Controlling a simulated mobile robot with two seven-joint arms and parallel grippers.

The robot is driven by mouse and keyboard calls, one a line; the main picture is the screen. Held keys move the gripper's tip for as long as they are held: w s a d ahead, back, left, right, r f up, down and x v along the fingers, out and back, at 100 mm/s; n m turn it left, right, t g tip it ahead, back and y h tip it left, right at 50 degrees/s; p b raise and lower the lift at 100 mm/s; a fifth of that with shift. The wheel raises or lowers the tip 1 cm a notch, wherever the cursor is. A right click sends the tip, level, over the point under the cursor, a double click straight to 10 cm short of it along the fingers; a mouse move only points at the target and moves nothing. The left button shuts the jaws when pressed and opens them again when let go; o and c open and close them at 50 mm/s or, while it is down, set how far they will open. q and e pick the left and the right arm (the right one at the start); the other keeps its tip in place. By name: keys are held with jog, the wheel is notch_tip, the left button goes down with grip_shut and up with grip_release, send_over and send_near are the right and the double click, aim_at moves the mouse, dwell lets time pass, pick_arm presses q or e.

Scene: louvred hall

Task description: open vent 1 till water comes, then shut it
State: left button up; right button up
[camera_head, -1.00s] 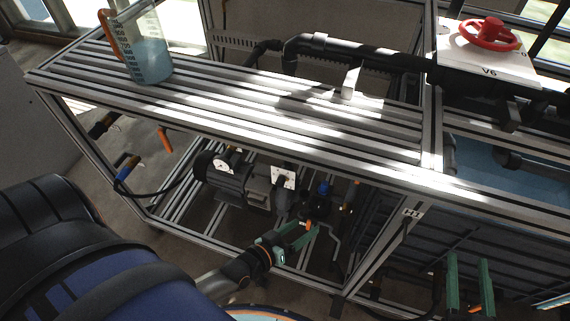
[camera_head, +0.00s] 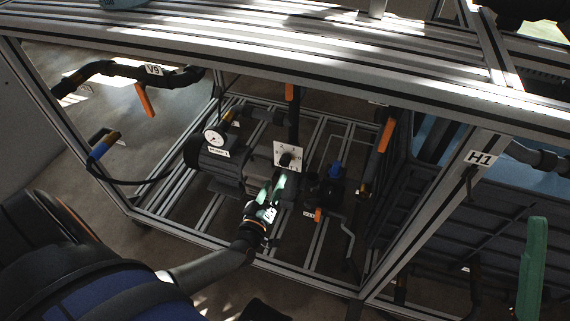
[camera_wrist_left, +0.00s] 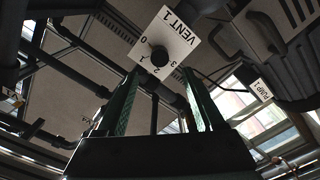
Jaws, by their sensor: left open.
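The vent 1 plate (camera_head: 294,152) is white and carries a black knob (camera_head: 286,160), by the pump inside the frame. In the left wrist view the plate (camera_wrist_left: 184,24) reads VENT 1 with 0 to 3 around the knob (camera_wrist_left: 159,56); I cannot tell which number the knob points to. My left gripper (camera_head: 271,186) is open just below the knob. In the wrist view its green fingers (camera_wrist_left: 160,88) stand apart, with the knob ahead between their tips, not gripped. A green finger of my right gripper (camera_head: 533,265) shows at the right edge. I see no water coming out.
The pump's gauge (camera_head: 214,137) is left of the plate. Orange handles (camera_head: 385,134) and a post labelled H1 (camera_head: 480,158) stand to the right. The slatted bench top (camera_head: 300,35) lies above. A jug's bottom (camera_head: 122,3) shows at the top edge.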

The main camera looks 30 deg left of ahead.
aim_at(284, 164)
pick_arm(q)
jog(key=b+x, duration=0.3)
jog(key=x, duration=0.4)
jog(key=shift+w+f, duration=0.15)
jog(key=shift+w, duration=0.25)
jog(key=shift+w+a+b, duration=0.1)
jog(key=shift+w+b, duration=0.2)
jog(key=shift+w, duration=0.05)
grip_shut()
dwell(0.9)
